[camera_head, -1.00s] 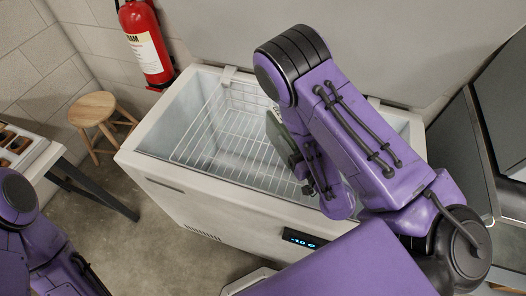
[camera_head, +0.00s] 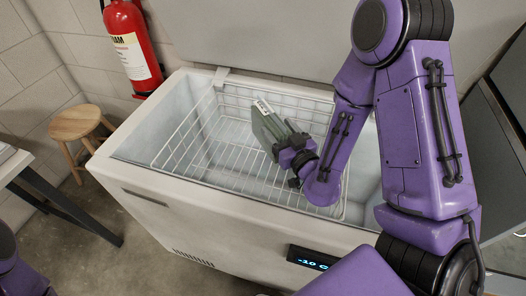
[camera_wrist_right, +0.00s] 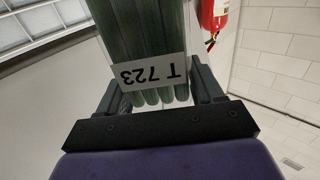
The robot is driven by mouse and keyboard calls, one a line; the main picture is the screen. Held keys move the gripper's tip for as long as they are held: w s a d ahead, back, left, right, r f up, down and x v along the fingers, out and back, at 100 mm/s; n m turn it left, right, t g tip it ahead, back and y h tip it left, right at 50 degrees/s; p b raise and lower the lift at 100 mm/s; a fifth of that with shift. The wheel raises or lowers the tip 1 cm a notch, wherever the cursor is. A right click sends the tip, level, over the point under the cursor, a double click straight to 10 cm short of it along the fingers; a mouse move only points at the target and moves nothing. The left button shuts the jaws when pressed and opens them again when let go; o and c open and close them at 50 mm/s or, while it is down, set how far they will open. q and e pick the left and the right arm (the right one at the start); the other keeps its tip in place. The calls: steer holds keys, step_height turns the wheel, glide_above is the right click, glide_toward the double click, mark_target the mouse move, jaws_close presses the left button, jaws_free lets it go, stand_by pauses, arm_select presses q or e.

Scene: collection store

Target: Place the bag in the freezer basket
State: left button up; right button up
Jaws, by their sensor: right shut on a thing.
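The bag (camera_head: 268,124) is dark green with a pale label and is held over the wire freezer basket (camera_head: 190,150) inside the open chest freezer (camera_head: 150,205). My right gripper (camera_head: 285,143) is shut on the bag near its labelled end. In the right wrist view the bag (camera_wrist_right: 145,30) looks ribbed green, with a white label reading "T 723", between the fingers of my right gripper (camera_wrist_right: 160,95). I cannot tell the height of the bag above the basket floor. The visible part of the basket looks empty. My left arm shows only at the lower left edge; its gripper is out of view.
A red fire extinguisher (camera_head: 130,45) hangs on the wall behind the freezer's left end. A wooden stool (camera_head: 76,125) and a table (camera_head: 60,195) stand to the left. The freezer's raised lid (camera_head: 250,35) is behind. A display on its front reads about -10.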

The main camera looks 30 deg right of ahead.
steer(key=shift+w+d+f+b, duration=0.1)
steer(key=shift+w+f+b, duration=0.3)
steer(key=shift+w, duration=0.25)
steer(key=shift+w+d+f+b, duration=0.1)
steer(key=shift+w+f+b, duration=0.2)
steer(key=shift+w+f, duration=0.25)
steer(key=w+f, duration=0.3)
steer(key=f, duration=0.1)
steer(key=shift+w, duration=0.4)
steer(key=shift+w+f, duration=0.25)
steer(key=shift+f, duration=0.1)
step_height(320, 180, down, 3)
steer(key=shift+w+f+b, duration=0.15)
steer(key=shift+b, duration=0.35)
arm_select(q)
step_height(320, 180, down, 4)
steer(key=shift+r, duration=0.15)
arm_select(e)
steer(key=o, duration=0.9)
steer(key=shift+f, duration=0.1)
steer(key=o, duration=0.4)
steer(key=shift+o, duration=0.2)
